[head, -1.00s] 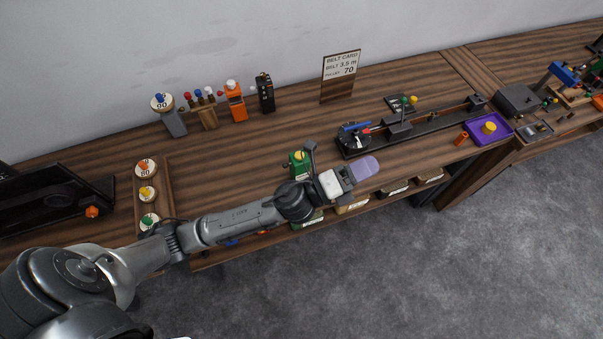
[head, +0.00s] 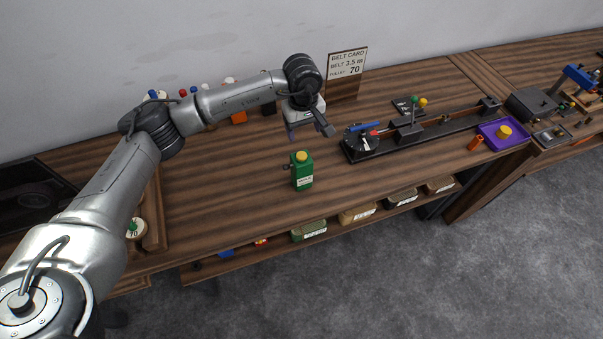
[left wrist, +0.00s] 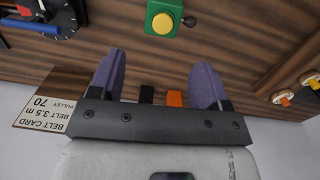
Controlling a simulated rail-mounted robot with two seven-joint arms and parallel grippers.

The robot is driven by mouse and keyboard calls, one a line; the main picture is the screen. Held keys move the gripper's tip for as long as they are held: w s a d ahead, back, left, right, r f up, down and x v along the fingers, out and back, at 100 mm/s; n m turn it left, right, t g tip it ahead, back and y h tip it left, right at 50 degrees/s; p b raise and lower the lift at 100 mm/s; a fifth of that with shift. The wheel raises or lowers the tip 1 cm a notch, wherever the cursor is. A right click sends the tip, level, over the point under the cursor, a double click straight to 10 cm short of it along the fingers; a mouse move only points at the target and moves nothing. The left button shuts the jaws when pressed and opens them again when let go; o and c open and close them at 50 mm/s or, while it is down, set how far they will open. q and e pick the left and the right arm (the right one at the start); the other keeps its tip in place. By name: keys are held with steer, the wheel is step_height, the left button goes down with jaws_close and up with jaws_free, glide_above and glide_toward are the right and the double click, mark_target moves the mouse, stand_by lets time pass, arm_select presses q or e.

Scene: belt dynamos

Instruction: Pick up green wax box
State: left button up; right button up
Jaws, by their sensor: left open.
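A green box (head: 302,174) with a yellow round top and a pale label stands upright on the wooden table, near its front edge. My left gripper (head: 308,131) is open and empty, behind and above this box, in front of the belt card. In the left wrist view the green box (left wrist: 163,22) is at the top, beyond the two purple fingers of the open gripper (left wrist: 158,62) and apart from them. A small dark piece sticks out at the box's side. My right gripper is not in view.
The belt card (head: 346,72) stands behind the gripper. A long black belt device (head: 430,127) lies to the right, with a purple tray (head: 490,138) beyond it. Labelled bins (head: 358,214) sit on the shelf below. The table left of the green box is clear.

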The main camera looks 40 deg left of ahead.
arm_select(q)
steer(key=p, duration=0.1)
glide_above(302, 158)
steer(key=f, duration=0.8)
steer(key=shift+s, duration=0.2)
step_height(302, 158, down, 4)
steer(key=shift+w+f+p, duration=0.1)
steer(key=shift+f+p, duration=0.05)
steer(key=shift+p, duration=0.5)
steer(key=shift+f, duration=0.55)
steer(key=c, duration=1.2)
